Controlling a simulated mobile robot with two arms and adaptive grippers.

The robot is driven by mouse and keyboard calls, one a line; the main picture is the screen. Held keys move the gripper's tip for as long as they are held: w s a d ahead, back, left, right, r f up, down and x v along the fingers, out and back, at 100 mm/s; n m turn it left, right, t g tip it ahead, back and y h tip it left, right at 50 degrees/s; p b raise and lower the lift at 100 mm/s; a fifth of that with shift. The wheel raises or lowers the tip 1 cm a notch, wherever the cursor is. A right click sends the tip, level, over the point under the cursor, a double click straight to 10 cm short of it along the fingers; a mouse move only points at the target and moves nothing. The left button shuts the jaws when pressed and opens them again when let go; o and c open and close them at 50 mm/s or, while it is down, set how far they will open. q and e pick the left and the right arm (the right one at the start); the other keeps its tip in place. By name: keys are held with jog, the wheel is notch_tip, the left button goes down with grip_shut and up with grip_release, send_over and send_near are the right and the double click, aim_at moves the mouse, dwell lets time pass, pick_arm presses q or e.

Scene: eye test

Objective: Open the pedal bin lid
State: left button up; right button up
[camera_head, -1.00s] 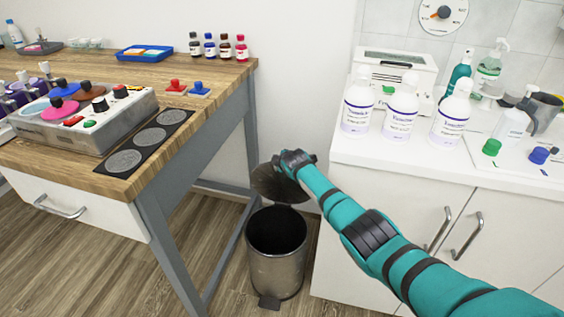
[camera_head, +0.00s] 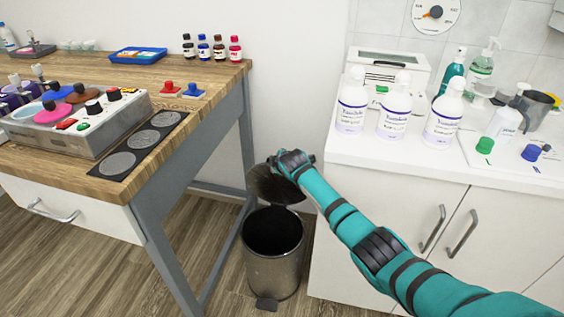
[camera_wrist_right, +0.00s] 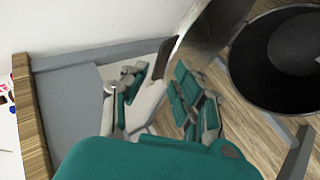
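The pedal bin (camera_head: 273,268) is a dark metallic cylinder on the floor between the workbench and the white cabinet. Its round lid (camera_head: 262,186) stands raised at the back, and the dark inside shows. The pedal (camera_head: 267,303) is at the front base. My right gripper (camera_head: 290,163) is at the lid's upper edge. In the right wrist view, its fingers (camera_wrist_right: 168,100) are apart, with the lid (camera_wrist_right: 205,38) just beyond and partly between them; firm contact cannot be told. The bin's opening (camera_wrist_right: 290,60) shows at the right there. My left gripper is not in view.
The wooden workbench (camera_head: 200,78) with its grey leg (camera_head: 165,255) stands left of the bin. The white cabinet (camera_head: 385,205) is close on the right, with bottles on its top. Wooden floor (camera_head: 70,270) is clear at the front left.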

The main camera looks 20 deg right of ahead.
jog(key=v, duration=0.4)
jog(key=shift+s+r, duration=0.25)
jog(key=shift+s, duration=0.05)
dwell(0.4)
